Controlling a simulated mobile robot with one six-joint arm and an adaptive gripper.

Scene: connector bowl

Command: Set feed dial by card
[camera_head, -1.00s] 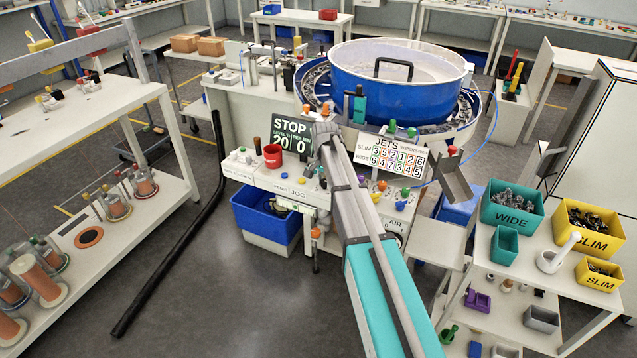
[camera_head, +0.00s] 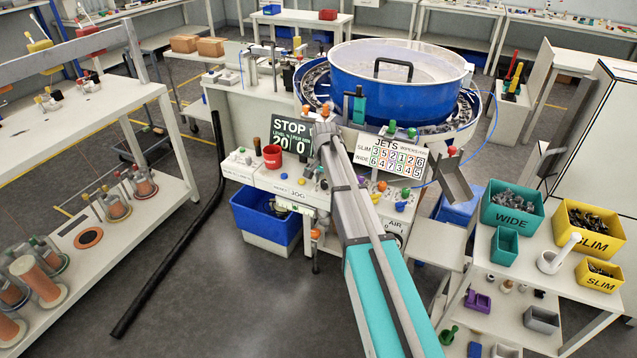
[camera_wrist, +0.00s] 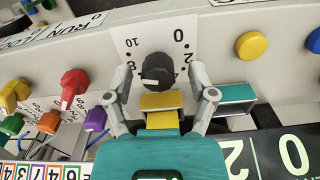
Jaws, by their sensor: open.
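The black feed dial (camera_wrist: 157,70) sits on a white scale plate (camera_wrist: 178,28) in the wrist view. The figures 0, 2, 8 and 10 show on it; the rest is covered, and I cannot read the dial's setting. My gripper (camera_wrist: 160,77) is open, with one finger on each side of the dial; I cannot tell whether either touches it. In the head view my gripper (camera_head: 324,138) is at the panel and hides the dial. The white JETS card (camera_head: 391,154) stands to its right, with SLIM and WIDE rows of coloured figures.
A dark STOP display (camera_head: 291,135) reads 20 and 0, left of my gripper. The blue bowl (camera_head: 398,88) stands behind. In the wrist view, a red knob (camera_wrist: 73,83) and a yellow button (camera_wrist: 249,45) flank the dial. Open floor (camera_head: 260,300) lies in front, left of my arm.

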